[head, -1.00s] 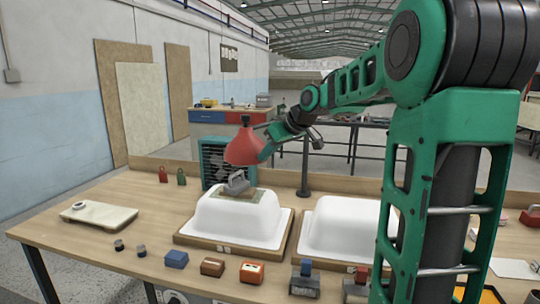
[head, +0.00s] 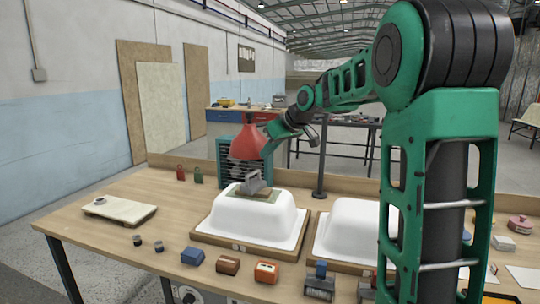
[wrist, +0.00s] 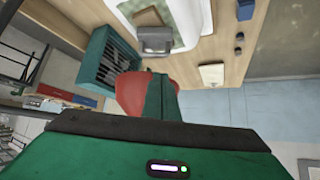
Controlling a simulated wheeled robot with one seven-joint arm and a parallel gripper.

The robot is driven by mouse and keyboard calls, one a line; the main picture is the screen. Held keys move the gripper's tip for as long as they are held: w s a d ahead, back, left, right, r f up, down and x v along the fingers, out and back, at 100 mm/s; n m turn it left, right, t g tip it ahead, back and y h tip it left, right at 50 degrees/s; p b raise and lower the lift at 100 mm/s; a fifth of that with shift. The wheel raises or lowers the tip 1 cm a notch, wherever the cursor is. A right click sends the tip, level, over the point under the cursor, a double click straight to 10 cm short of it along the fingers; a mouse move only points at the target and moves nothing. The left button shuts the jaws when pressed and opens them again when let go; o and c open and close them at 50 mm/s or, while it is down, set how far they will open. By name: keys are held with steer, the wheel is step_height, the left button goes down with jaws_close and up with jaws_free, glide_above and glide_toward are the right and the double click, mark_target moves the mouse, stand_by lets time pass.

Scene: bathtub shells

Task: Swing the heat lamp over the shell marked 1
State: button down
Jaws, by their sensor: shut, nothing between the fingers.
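The red lamp shade (head: 247,142) hangs above the left end of the left white shell (head: 250,214). A second white shell (head: 350,225) is to its right, partly hidden behind my arm. The left shell's base has a small tag (head: 238,246), too small to read. My gripper (head: 272,143) is at the right side of the shade, its tips partly hidden. In the wrist view, my green fingers (wrist: 155,97) are shut together beside the red shade (wrist: 130,93), with nothing visible between them. I cannot tell whether they touch it. A dark post (head: 322,160) stands behind the shells.
A grey iron-like tool (head: 255,182) sits on a patch on the left shell. A green slatted heater (head: 236,162) stands behind it. A pale slab (head: 118,209) lies at left. Blue (head: 192,256), brown (head: 228,264) and orange (head: 266,271) blocks line the front. Table between slab and shell is mostly clear.

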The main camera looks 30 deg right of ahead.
steer(key=s+a+f+v, duration=0.1)
steer(key=a+v, duration=0.1)
steer(key=v, duration=1.1)
steer(key=shift+s+d, duration=0.3)
steer(key=shift+s, duration=0.05)
steer(key=shift+s+f, duration=0.1)
steer(key=shift+f, duration=0.1)
steer(key=s+f+m+g, duration=0.3)
steer(key=s+f, duration=0.5)
steer(key=s, duration=0.3)
steer(key=s+f+m+g+h, duration=0.1)
steer(key=s+f+m+g, duration=0.2)
steer(key=s+f, duration=0.6)
steer(key=s+f+m+g, duration=0.3)
steer(key=s+f, duration=0.6)
steer(key=s, duration=0.6)
steer(key=shift+s+a+h, duration=0.2)
steer(key=shift+h, duration=0.2)
steer(key=shift+w, duration=0.15)
